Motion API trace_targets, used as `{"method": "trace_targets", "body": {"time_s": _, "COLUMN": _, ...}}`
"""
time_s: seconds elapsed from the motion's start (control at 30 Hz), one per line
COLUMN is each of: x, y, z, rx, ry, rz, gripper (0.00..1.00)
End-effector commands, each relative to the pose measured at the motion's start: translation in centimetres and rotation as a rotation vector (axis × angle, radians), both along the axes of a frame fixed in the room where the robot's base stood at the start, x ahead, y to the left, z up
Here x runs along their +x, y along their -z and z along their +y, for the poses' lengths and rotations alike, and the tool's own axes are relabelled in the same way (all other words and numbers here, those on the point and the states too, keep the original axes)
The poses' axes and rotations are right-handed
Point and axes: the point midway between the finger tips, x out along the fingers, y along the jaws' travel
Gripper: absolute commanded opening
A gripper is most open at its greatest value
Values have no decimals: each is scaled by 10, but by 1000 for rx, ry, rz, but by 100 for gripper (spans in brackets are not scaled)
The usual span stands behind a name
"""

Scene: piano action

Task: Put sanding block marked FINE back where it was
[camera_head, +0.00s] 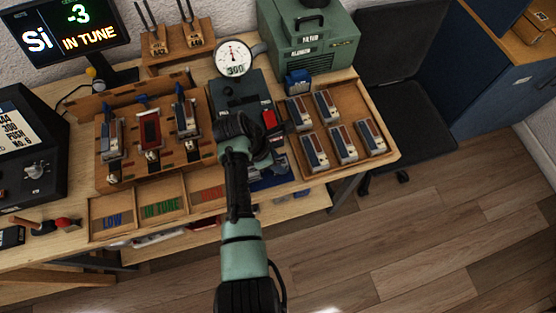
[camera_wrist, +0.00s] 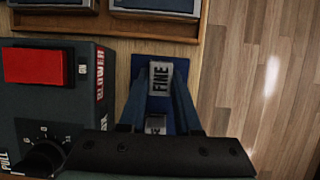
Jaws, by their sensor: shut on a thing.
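The sanding block marked FINE (camera_wrist: 160,78) shows in the wrist view as a pale label between my gripper's two fingers (camera_wrist: 160,100). My gripper is shut on it. A second pale label, partly hidden, lies lower between the fingers. A dark blue surface (camera_wrist: 139,70) shows around the block, beside the blower box; I cannot tell whether the block touches it. In the head view my gripper (camera_head: 268,163) is at the bench's front, right of the dark box, and my arm hides most of the block.
The blower box (camera_wrist: 45,115) with a red button stands close to the left of my gripper in the wrist view. A wooden tray (camera_head: 386,143) with several blocks lies to the right. A green machine (camera_head: 315,45) stands behind. Floor is open beyond the bench edge.

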Motion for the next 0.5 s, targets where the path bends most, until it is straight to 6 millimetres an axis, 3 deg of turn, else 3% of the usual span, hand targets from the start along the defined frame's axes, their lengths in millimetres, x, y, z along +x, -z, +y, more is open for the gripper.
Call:
{"method": "trace_targets", "body": {"time_s": 0.07, "x": 0, "y": 4, "z": 0, "rx": 0, "ry": 0, "rz": 0, "gripper": 0}}
{"method": "trace_targets", "body": {"time_s": 0.1, "x": 0, "y": 3, "z": 0, "rx": 0, "ry": 0, "rz": 0, "gripper": 37}}
{"method": "trace_targets", "body": {"time_s": 0.23, "x": 0, "y": 3, "z": 0, "rx": 0, "ry": 0, "rz": 1, "gripper": 61}}
{"method": "trace_targets", "body": {"time_s": 0.5, "x": 0, "y": 2, "z": 0, "rx": 0, "ry": 0, "rz": 1, "gripper": 62}}
